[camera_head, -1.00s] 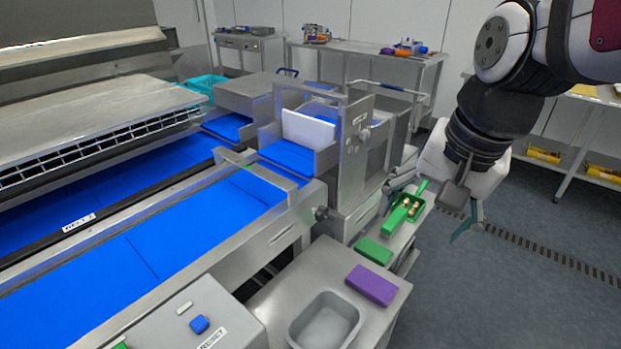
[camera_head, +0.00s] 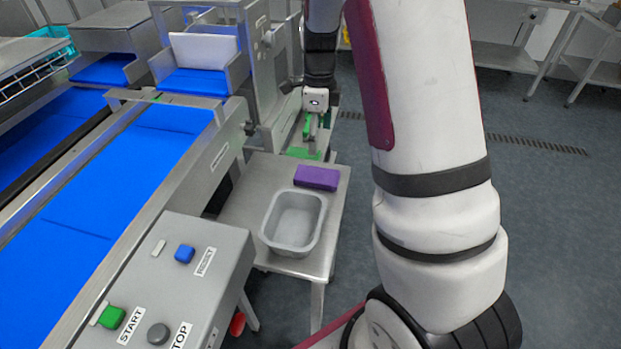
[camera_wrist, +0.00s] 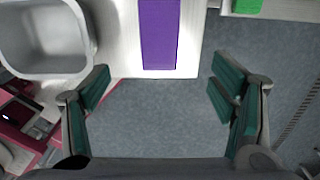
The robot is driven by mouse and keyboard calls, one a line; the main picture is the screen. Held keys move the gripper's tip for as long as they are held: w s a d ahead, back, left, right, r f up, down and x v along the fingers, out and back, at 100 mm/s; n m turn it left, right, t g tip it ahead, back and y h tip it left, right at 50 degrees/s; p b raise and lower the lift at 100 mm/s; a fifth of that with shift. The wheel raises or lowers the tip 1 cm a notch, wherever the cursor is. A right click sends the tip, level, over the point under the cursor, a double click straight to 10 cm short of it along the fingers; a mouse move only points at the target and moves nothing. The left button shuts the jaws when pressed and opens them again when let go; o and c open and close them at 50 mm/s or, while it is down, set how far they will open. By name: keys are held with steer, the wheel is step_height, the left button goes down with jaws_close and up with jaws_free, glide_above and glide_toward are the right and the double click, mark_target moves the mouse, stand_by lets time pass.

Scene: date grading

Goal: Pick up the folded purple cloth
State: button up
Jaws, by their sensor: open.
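The folded purple cloth (camera_head: 317,178) lies flat on a small steel table (camera_head: 257,180), behind the grey tub, in the head view. In the wrist view the cloth (camera_wrist: 160,32) is a long purple strip at the top middle, close to the table's edge. My gripper (camera_wrist: 160,85) is open and empty, its green-padded fingers spread wide. In that picture the cloth lies beyond the fingertips, between their lines, and apart from them. In the head view my arm stands in front on the right and the gripper end (camera_head: 312,120) is small and partly hidden.
The grey tub (camera_head: 268,232) sits on the table beside the cloth; it also shows in the wrist view (camera_wrist: 90,45). A green item (camera_head: 303,153) lies behind the cloth. A control box (camera_head: 190,290) and blue conveyor (camera_head: 110,180) stand left. Floor right of the table is open.

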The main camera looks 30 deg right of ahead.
mark_target(317, 174)
step_height(317, 174, down, 13)
steer(key=shift+f+b, duration=0.1)
steer(key=shift+b, duration=0.4)
steer(key=c, duration=1.1)
